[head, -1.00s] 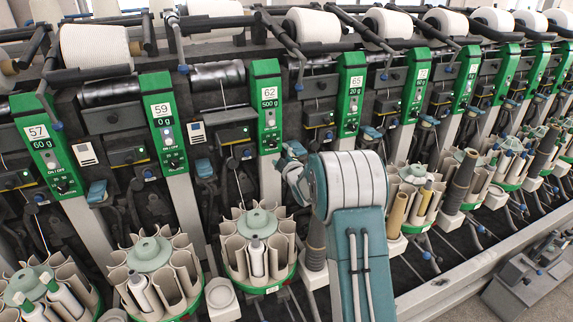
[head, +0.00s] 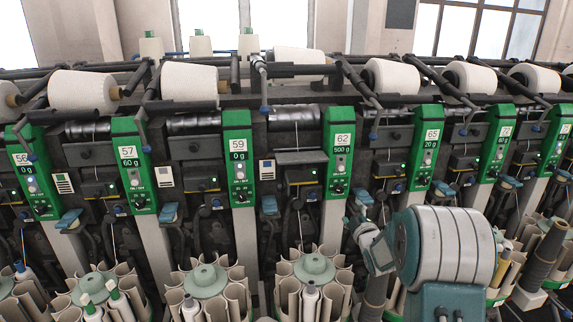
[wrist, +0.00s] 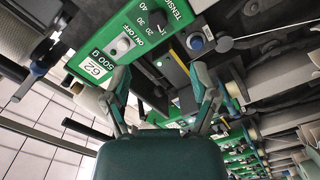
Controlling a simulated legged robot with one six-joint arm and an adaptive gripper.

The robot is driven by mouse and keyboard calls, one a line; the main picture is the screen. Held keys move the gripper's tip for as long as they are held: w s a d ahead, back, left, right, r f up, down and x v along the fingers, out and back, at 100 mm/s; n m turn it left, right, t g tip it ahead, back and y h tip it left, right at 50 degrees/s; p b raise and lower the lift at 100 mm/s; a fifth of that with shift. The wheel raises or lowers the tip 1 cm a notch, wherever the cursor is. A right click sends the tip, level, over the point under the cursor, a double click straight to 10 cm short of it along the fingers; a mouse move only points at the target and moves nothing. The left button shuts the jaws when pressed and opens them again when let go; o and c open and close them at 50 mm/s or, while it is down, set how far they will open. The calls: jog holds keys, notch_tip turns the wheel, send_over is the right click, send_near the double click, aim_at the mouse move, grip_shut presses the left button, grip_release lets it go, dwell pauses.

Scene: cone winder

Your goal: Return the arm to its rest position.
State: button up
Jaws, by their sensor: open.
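My arm (head: 445,245) shows at the lower right of the head view, its grey and teal link in front of the machine. My gripper (wrist: 163,85) is open and empty in the wrist view, its two fingers apart. The green panel marked 62 and 500 g (wrist: 110,55) is behind and to the left of the fingers there. In the head view the same panel (head: 339,150) stands above and left of my arm. My gripper is partly hidden behind my arm in the head view.
The winder's green panels stand in a row, with white yarn cones (head: 392,77) above. Bobbin magazines (head: 205,280) line the bottom, close to my arm. Rods and levers stick out between the units. Pale walls and windows (head: 480,30) are behind.

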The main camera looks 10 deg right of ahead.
jog(key=s+a+r+m+g+h, duration=0.1)
jog(key=s+a+r+m+g, duration=0.3)
jog(key=s, duration=0.4)
jog(key=s+a+r+m+g+h, duration=0.1)
jog(key=s+a+r+m+g, duration=0.1)
jog(key=s+a+r, duration=0.35)
jog(key=s+a+f+m+g+y, duration=0.1)
jog(key=s+a+m+g, duration=0.1)
jog(key=s, duration=1.2)
jog(key=s+a+m+g+y, duration=0.1)
jog(key=s+a+m+g, duration=0.2)
jog(key=s, duration=1.1)
jog(key=shift+s+a+f+g, duration=0.35)
jog(key=shift+a+f+g, duration=0.05)
jog(key=shift+a+g, duration=0.25)
